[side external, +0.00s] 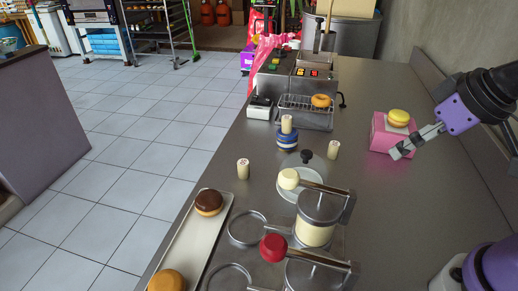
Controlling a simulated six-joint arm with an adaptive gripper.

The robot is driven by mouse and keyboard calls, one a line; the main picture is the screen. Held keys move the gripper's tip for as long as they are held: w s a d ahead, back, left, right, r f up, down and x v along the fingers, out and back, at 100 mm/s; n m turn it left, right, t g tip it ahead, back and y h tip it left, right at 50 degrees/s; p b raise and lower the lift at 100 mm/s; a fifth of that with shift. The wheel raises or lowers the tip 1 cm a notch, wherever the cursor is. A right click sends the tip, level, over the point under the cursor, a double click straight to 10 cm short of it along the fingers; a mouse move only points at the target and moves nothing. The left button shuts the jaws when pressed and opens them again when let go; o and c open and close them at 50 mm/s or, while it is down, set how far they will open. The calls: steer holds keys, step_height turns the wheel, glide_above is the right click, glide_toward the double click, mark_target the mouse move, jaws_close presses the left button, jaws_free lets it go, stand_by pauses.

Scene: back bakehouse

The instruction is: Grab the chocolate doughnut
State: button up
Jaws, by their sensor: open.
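The chocolate doughnut (209,202) is a round bun with a dark brown top. It sits at the far end of a long pale tray (188,240) along the counter's left edge in the side external view. My gripper (402,151) is open at the right, in front of a pink box (385,135), well away from the chocolate doughnut. A yellow doughnut (398,117) lies on top of the pink box, close to the gripper fingers. I cannot tell whether the fingers touch the box.
A golden doughnut (167,281) sits at the tray's near end. Beyond are small cream cylinders (243,168) and a fryer (305,116) with another doughnut (321,100). The counter's right middle is clear.

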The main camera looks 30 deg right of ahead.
glide_above(209, 200)
steer(key=s, duration=0.4)
steer(key=f, duration=0.9)
steer(key=shift+s+d+f, duration=0.15)
steer(key=shift+d, duration=0.15)
steer(key=shift+a+f, duration=0.25)
steer(key=shift+a, duration=0.05)
steer(key=x, duration=0.7)
steer(key=shift+w, duration=0.45)
steer(key=c, duration=0.9)
